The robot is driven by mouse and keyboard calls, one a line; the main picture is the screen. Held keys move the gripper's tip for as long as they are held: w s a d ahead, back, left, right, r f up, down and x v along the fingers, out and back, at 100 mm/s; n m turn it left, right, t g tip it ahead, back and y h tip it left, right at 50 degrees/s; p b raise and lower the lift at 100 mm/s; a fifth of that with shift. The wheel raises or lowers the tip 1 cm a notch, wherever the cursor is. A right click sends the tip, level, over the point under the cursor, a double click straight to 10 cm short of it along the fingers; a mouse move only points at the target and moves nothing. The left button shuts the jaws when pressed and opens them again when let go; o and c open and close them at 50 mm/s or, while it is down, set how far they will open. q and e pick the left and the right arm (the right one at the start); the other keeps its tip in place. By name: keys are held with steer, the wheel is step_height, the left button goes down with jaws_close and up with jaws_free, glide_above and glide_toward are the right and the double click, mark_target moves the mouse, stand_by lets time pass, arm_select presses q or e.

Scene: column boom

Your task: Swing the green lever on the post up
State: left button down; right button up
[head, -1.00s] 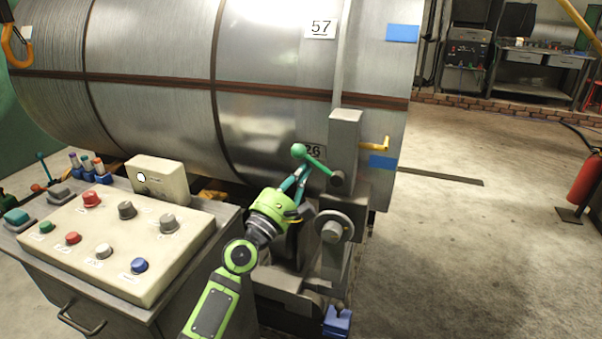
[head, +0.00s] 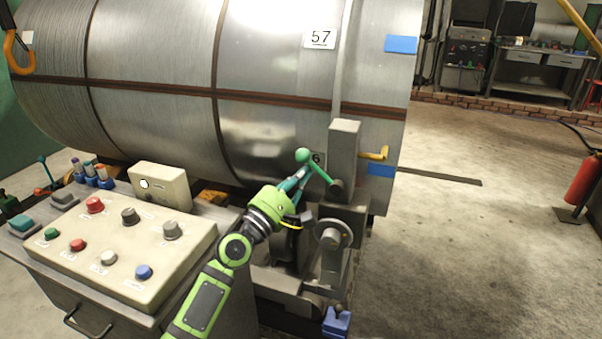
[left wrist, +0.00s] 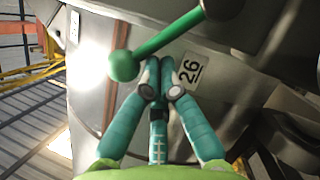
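The green lever (head: 318,172) ends in a round green knob (head: 302,155) and slants up and left from its pivot on the grey post (head: 344,150). It also shows in the left wrist view (left wrist: 165,37), with its knob (left wrist: 124,66) left of the fingertips. My left gripper (head: 300,174) has its teal fingers together just under the lever rod, close to the knob. The fingertips (left wrist: 158,68) meet at the rod's lower edge and seem to touch it, not grip around it. My right gripper is not in view.
A large banded metal coil (head: 270,130) fills the space behind the post. A control console (head: 120,245) with several buttons stands at left. A yellow handle (head: 374,155) sticks out right of the post, and a handwheel (head: 333,234) sits below. Open floor lies to the right.

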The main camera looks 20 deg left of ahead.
arm_select(q)
steer(key=d+r+m+g+p, duration=0.1)
steer(key=m+p, duration=0.1)
steer(key=p, duration=0.1)
steer(key=d+r+m+g+p, duration=0.1)
steer(key=m+p, duration=0.2)
steer(key=d+r+m+g+p, duration=0.1)
steer(key=r+m+p, duration=0.1)
steer(key=m+p, duration=0.1)
steer(key=shift+s+d+g+h+p, duration=0.1)
steer(key=shift+g+h+p, duration=0.2)
steer(key=shift+h+p, duration=0.15)
stand_by(0.3)
